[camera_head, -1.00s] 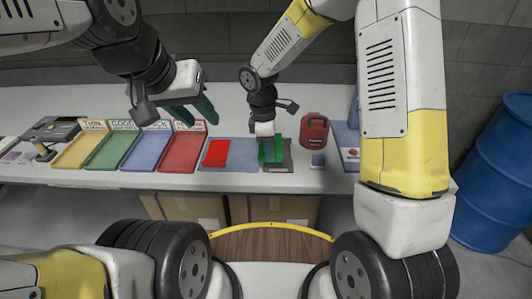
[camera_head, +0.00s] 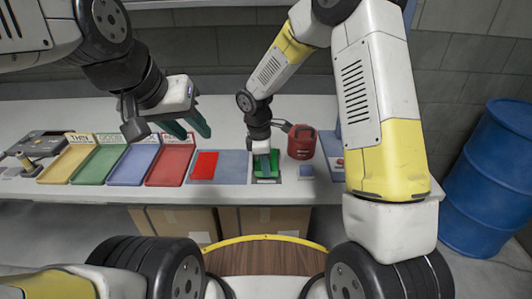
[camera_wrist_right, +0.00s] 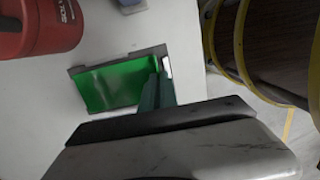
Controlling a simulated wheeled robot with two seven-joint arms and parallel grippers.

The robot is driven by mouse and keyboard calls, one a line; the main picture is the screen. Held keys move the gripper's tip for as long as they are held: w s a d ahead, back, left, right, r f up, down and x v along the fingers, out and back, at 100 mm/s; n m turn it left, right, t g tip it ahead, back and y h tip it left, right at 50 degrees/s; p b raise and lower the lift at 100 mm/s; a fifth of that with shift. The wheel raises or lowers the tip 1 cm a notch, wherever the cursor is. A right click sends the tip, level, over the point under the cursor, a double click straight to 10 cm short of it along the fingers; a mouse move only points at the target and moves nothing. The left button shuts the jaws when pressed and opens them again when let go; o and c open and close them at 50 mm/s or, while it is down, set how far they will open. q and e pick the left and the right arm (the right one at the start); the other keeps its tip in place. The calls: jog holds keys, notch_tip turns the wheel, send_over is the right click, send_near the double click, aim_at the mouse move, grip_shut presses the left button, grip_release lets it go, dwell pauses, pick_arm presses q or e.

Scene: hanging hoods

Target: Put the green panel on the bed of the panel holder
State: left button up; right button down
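The green panel (camera_head: 265,160) lies over the grey panel holder (camera_head: 267,181) on the table. In the right wrist view the green panel (camera_wrist_right: 112,84) looks nearly flat within the dark border of the holder (camera_wrist_right: 79,70). My right gripper (camera_head: 264,170) is at the panel's edge. In the right wrist view its teal fingers (camera_wrist_right: 156,88) are close together there and look shut on the panel; the exact contact is hidden. My left gripper (camera_head: 196,132) is open and empty, above the trays at the left.
A red panel (camera_head: 205,165) lies on a blue-grey mat (camera_head: 233,167) left of the holder. Yellow, green, blue and red trays (camera_head: 170,165) line the left. A blue barrel (camera_head: 493,180) stands on the right.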

jog(key=shift+f, duration=0.55)
dwell(0.4)
jog(key=c, duration=1.6)
grip_release()
jog(key=shift+o, duration=0.2)
jog(key=r, duration=0.5)
jog(key=a+r, duration=0.1)
jog(key=r, duration=0.1)
jog(key=shift+r, duration=0.35)
